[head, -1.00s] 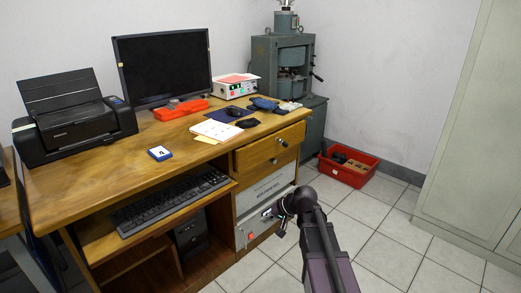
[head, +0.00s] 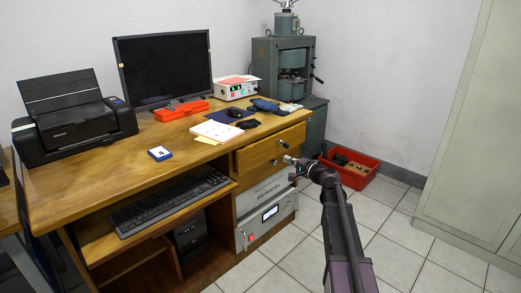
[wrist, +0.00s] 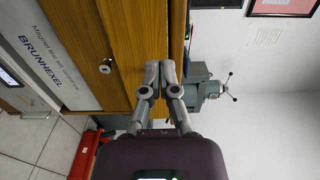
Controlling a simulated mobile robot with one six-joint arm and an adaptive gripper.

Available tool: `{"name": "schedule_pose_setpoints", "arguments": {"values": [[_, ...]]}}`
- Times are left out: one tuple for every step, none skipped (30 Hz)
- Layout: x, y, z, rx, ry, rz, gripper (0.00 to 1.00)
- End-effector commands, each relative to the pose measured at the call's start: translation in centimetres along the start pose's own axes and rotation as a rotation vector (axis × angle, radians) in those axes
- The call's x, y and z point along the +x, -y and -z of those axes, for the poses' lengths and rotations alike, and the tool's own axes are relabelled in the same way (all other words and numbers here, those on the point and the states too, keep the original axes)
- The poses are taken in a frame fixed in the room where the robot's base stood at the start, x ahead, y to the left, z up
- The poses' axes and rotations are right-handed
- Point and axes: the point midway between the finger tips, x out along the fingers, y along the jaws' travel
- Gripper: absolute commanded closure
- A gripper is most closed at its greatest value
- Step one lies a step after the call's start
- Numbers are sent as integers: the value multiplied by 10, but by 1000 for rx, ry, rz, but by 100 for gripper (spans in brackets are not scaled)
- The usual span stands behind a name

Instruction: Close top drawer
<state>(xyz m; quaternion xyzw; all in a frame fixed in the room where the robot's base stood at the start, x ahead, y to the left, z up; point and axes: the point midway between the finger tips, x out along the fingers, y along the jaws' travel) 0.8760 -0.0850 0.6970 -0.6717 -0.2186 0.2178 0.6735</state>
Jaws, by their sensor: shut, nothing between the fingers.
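The top drawer (head: 262,153) is a wooden front at the desk's right end, just below the desktop. It appears to stand out a little, but the gap is hard to judge. It has round metal fittings on its face. My gripper (head: 289,160) is in front of the drawer, near its right part, with fingers shut and empty. In the wrist view the wooden front (wrist: 135,30) fills the upper middle, turned sideways, with a round knob (wrist: 105,68). My shut fingertips (wrist: 160,68) overlap the wood there; I cannot tell whether they touch it.
Below the drawer stands a grey instrument (head: 265,215) with a meter. A red bin (head: 349,168) lies on the floor behind my arm, near a green-grey press (head: 283,65). A pale cabinet (head: 475,130) stands at right. The tiled floor (head: 405,240) between is clear.

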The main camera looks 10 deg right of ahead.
Motion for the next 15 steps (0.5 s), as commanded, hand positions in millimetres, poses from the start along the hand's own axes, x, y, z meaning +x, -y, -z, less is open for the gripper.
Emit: {"name": "schedule_pose_setpoints", "arguments": {"values": [[0, 0, 0, 0, 0, 0, 100], [0, 0, 0, -1, 0, -1, 100], [0, 0, 0, -1, 1, -1, 100], [0, 0, 0, -1, 1, -1, 100], [0, 0, 0, -1, 1, -1, 100], [0, 0, 0, -1, 1, -1, 100], [0, 0, 0, -1, 1, -1, 100], [1, 0, 0, -1, 1, -1, 100], [2, 0, 0, -2, 1, -1, 100], [2, 0, 0, -2, 1, -2, 100], [4, 0, 0, -2, 1, -2, 100], [6, 0, 0, -2, 2, -2, 100], [7, 0, 0, -2, 2, -2, 100], [9, 0, 0, -2, 2, -2, 100], [13, 0, 0, -2, 2, -2, 100]]}}
